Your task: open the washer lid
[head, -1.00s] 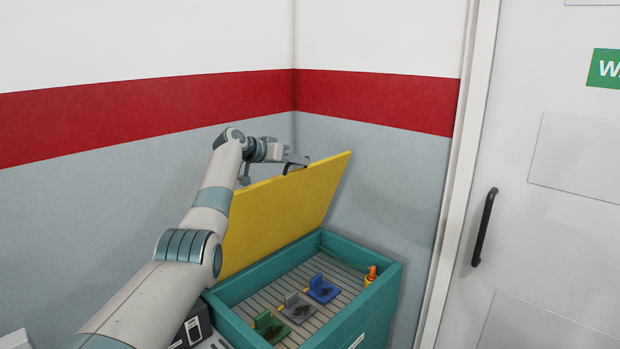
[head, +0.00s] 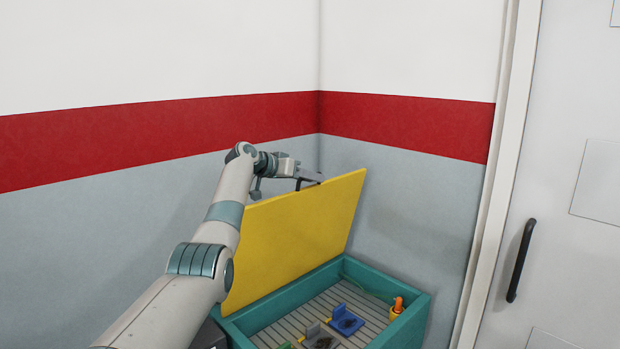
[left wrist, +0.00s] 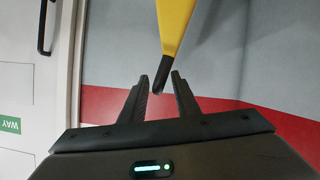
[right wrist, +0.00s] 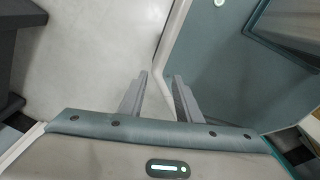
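The washer is a teal box (head: 415,308) with a yellow lid (head: 295,235) hinged along its far left side. The lid stands raised, close to upright, with the inside exposed. My left gripper (head: 308,181) is at the lid's top edge, by the dark handle. In the left wrist view the lid (left wrist: 174,22) comes down from the top, and its dark handle end (left wrist: 161,76) lies between my left fingertips (left wrist: 160,82), with gaps visible on both sides. My right gripper (right wrist: 160,82) is open and empty, away from the washer in its own view.
Inside the washer sit a blue part (head: 346,320), a grey part (head: 318,337) and an orange item (head: 398,304) in the corner. Walls meet behind the lid. A door with a black handle (head: 521,260) stands at right.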

